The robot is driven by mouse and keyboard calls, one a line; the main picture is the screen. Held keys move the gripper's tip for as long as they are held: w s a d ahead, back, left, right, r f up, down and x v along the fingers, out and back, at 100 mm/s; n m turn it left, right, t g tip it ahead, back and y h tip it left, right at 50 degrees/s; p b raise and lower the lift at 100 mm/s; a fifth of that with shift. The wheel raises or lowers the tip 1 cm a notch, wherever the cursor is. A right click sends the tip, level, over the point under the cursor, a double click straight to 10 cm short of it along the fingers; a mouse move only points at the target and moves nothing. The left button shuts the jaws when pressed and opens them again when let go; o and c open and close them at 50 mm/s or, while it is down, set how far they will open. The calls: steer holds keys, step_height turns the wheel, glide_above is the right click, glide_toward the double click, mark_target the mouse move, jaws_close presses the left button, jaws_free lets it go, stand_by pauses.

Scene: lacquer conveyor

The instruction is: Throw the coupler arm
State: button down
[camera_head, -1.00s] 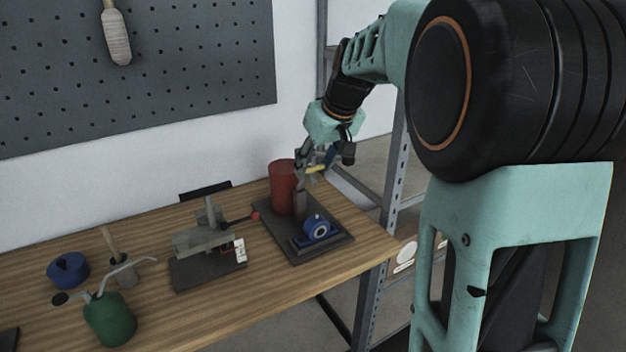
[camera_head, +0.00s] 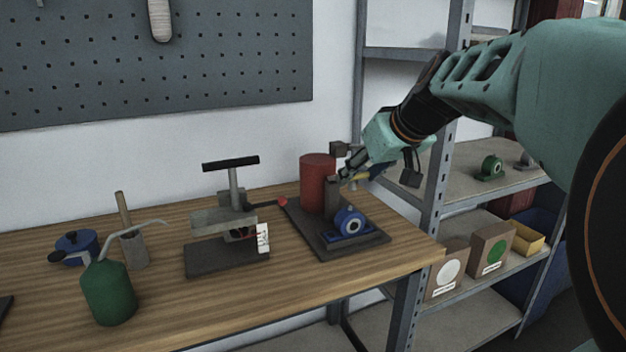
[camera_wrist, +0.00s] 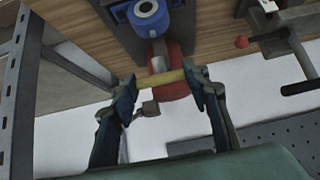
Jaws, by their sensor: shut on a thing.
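The fixture has a dark base plate (camera_head: 315,238), a red cylinder (camera_head: 318,180), a grey upright post (camera_head: 332,198) and a blue round-bored block (camera_head: 349,222). A yellow bar (camera_wrist: 165,79), apparently the coupler arm's handle, lies crosswise near the post and red cylinder in the wrist view. My gripper (camera_wrist: 164,82) has one finger at each end of the bar and is shut on it. In the head view my gripper (camera_head: 348,178) is beside the post top, to its right. The fingers partly hide the bar there.
A small press (camera_head: 233,215) with a black T-handle and red-knobbed lever stands left of the fixture. A metal shelf (camera_head: 490,190) stands close to my arm at right.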

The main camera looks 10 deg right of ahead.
steer(key=b, duration=0.5)
glide_toward(354, 213)
steer(key=shift+x, duration=2.55)
steer(key=c, duration=1.5)
jaws_free()
steer(key=shift+c, duration=0.2)
steer(key=o, duration=0.5)
steer(key=shift+w, duration=0.15)
steer(key=shift+c, duration=0.2)
step_height(354, 213, up, 10)
steer(key=shift+r, duration=0.2)
